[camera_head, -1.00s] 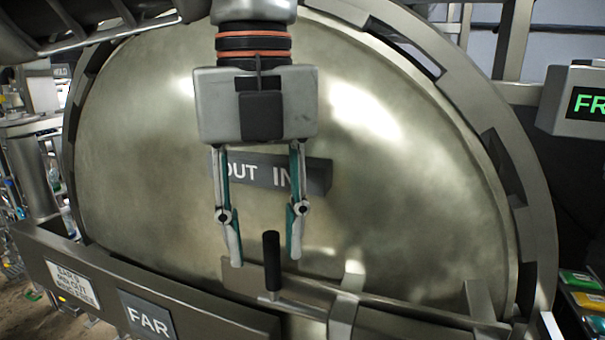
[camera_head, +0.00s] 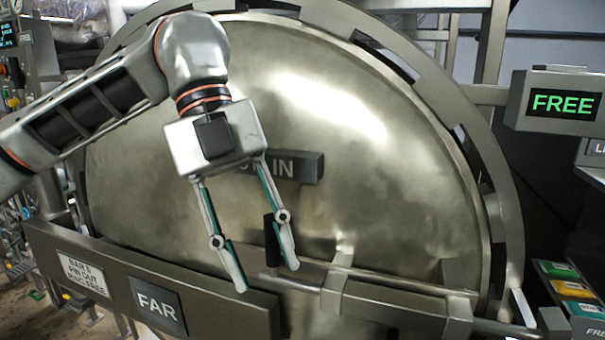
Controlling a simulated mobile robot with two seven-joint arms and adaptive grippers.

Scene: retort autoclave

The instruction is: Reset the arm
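My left gripper (camera_head: 267,277) comes in from the upper left and hangs tilted in front of the big round metal door (camera_head: 375,190). Its two fingers are spread with a gap between them, and nothing shows held in it. The black upright handle (camera_head: 271,246) on the metal bar is close by the right finger and partly behind it; I cannot tell whether they touch. The OUT/IN plate (camera_head: 308,168) on the door is partly hidden by my gripper. My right gripper is not in view.
A display box reading FREE (camera_head: 562,104) is at the upper right. A crossbeam with a FAR sign (camera_head: 157,306) and a white label (camera_head: 83,275) runs low across the door. Coloured buttons (camera_head: 575,288) are at the lower right. The door's right half is clear of my arm.

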